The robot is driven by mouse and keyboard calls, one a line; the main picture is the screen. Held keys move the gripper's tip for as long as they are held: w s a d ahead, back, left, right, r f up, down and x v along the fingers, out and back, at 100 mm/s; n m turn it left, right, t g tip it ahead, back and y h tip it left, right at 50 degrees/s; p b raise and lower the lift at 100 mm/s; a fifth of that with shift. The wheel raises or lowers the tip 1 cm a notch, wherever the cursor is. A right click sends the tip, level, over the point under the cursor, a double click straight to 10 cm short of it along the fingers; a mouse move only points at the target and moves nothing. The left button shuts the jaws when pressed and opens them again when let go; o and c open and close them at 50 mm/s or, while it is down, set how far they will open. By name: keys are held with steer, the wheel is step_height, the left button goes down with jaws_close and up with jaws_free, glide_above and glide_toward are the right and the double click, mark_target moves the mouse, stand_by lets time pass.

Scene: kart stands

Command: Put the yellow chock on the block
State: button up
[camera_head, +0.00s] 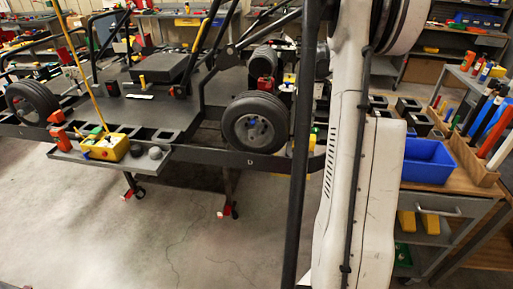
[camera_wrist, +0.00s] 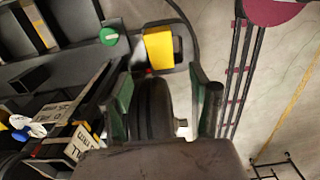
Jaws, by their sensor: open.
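Two yellow wedge-shaped pieces (camera_head: 406,221), which look like chocks, sit side by side at the front of the cart on the right, below the blue bin. A yellow block-like piece (camera_wrist: 159,47) shows in the wrist view, beyond my fingertips; I cannot tell whether it is the chock or the block. My gripper (camera_wrist: 158,98) is open, with its green-lined fingers apart. A dark, rounded, tyre-like part shows between them; I cannot tell whether they touch it. The gripper is not visible in the head view, where my arm hides part of the scene.
The kart frame on its stand has a front wheel (camera_head: 256,121) and a side shelf with a yellow bin (camera_head: 104,147). A blue bin (camera_head: 428,165) and a wooden rack of tools stand on the right cart. The floor (camera_head: 190,235) in front is clear.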

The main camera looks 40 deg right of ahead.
steer(key=w+a+r+m+t+h, duration=0.1)
steer(key=a+r, duration=0.3)
steer(key=a, duration=0.6)
steer(key=w+a+r+m+t, duration=0.1)
steer(key=a+r, duration=0.3)
steer(key=a, duration=0.6)
steer(key=w+a+r+m+t+h, duration=0.1)
steer(key=a+r, duration=0.3)
steer(key=a, duration=0.6)
steer(key=s+a+f+m+t+y, duration=0.1)
steer(key=s+a+m+t, duration=0.1)
steer(key=s+a, duration=0.5)
steer(key=s+a+f+m+t+y, duration=0.1)
steer(key=s+a, duration=0.6)
steer(key=a, duration=1)
steer(key=shift+a+f+m+t, duration=0.3)
steer(key=shift+f+m+t, duration=0.3)
steer(key=shift+f+m, duration=0.1)
steer(key=shift+f+b, duration=0.45)
steer(key=shift+b, duration=0.05)
